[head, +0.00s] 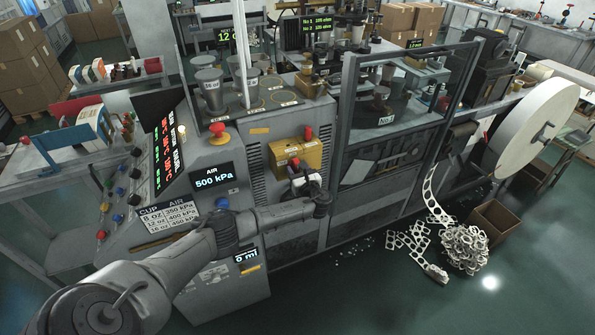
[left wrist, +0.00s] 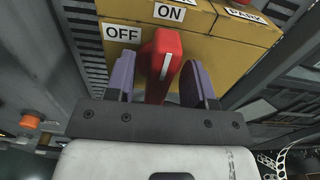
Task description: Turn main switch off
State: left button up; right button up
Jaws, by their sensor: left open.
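The main switch has a red handle (left wrist: 162,62) on a yellow box (left wrist: 225,35), with an OFF label (left wrist: 122,33) at its left and an ON label (left wrist: 170,12) above it. The handle's white stripe runs nearly upright, toward ON. My left gripper (left wrist: 160,82) is open, with one purple finger on each side of the handle. A gap shows at the left finger; contact at the right finger cannot be told. In the head view the yellow box (head: 312,157) is on the machine front, and my left gripper (head: 297,170) hides part of it. My right gripper is not in view.
A red knob (head: 308,132) stands above the yellow box. An air display (head: 213,181) reads 500 kPa, left of the box. A guarded station (head: 385,120) stands to the right. A paper reel (head: 530,125) and a scrap heap (head: 465,248) are farther right.

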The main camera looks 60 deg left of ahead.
pick_arm(q)
grip_shut()
dwell(0.5)
